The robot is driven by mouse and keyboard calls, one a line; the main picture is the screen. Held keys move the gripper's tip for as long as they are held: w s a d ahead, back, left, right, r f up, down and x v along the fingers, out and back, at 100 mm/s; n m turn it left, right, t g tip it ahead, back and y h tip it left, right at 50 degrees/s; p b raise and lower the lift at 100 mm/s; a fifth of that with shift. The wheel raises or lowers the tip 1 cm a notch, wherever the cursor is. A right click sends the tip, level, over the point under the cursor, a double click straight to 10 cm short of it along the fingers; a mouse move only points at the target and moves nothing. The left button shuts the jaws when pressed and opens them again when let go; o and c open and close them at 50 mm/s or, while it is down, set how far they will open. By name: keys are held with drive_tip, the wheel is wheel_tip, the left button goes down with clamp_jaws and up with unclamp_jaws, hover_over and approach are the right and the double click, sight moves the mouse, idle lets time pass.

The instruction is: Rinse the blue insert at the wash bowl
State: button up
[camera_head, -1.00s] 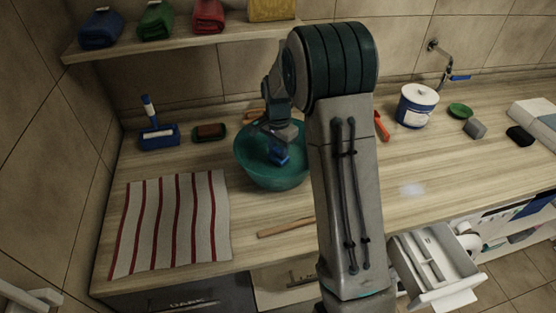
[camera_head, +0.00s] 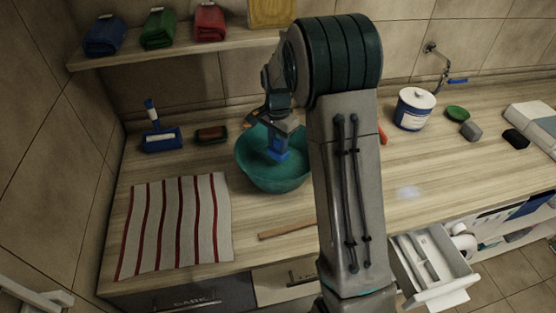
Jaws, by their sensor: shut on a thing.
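The teal wash bowl (camera_head: 268,182) stands on the wooden counter, left of my arm. My gripper (camera_head: 279,143) is over the bowl and shut on the blue insert (camera_head: 278,154). The insert hangs upright inside the bowl's opening. Its lower end is down in the bowl, and I cannot tell how deep it sits in any water. The fingertips are small and partly hidden by the wrist.
A striped cloth (camera_head: 177,224) lies left of the bowl. A blue brush (camera_head: 160,136) and a dark sponge tray (camera_head: 211,134) stand behind it. A wooden stick (camera_head: 287,229) lies in front. At right are a white tub (camera_head: 414,108) and an open drawer (camera_head: 430,265).

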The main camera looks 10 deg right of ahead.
sight(278, 140)
drive_tip(key=shift+r+p, duration=1.65)
drive_tip(key=shift+r, duration=2.25)
drive_tip(key=shift+r, duration=0.1)
wheel_tip(278, 140, up, 4)
drive_tip(key=shift+f, duration=0.1)
